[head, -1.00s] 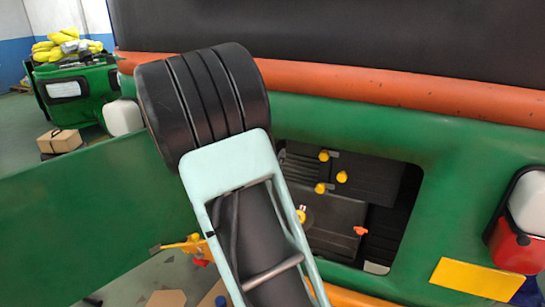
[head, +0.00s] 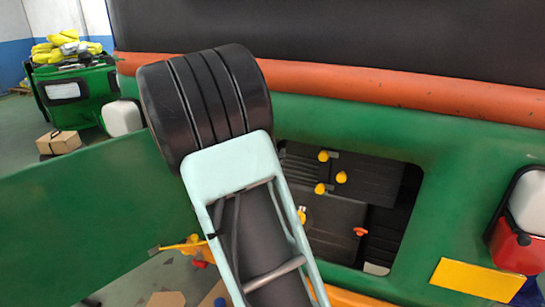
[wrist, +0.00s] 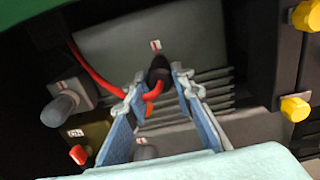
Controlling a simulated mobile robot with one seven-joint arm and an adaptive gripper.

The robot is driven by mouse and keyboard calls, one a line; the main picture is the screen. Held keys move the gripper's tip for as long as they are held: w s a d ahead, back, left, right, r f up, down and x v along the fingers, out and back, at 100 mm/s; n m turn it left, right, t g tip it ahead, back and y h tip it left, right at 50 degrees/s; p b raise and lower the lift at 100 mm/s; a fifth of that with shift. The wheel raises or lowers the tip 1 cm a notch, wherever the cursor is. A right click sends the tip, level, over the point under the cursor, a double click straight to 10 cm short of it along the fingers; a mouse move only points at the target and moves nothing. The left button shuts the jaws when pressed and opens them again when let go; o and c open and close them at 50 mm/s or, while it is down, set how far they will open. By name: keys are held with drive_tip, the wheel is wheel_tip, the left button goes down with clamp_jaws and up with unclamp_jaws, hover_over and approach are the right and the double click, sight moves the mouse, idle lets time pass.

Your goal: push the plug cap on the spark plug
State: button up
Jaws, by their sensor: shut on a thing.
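The plug cap (wrist: 158,70) is black, with a red cable (wrist: 95,72) joined to it, in the wrist view. My gripper (wrist: 157,80) has its two blue fingers on either side of the cap, shut on it near the grey engine cover (wrist: 120,45). The spark plug cannot be made out; I cannot tell whether the cap is touching it. In the head view my own arm hides the gripper and the cap.
The engine bay opening (head: 385,190) sits in the green body panel (head: 460,180). In the wrist view a grey knob (wrist: 60,108) and a red switch (wrist: 79,154) lie left of the fingers.

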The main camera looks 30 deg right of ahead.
drive_tip(key=shift+w+d, duration=0.15)
drive_tip(key=shift+d, duration=0.05)
idle(0.7)
drive_tip(key=o, duration=1.2)
drive_tip(key=shift+c, duration=0.2)
drive_tip(key=shift+c, duration=0.7)
drive_tip(key=v, duration=0.8)
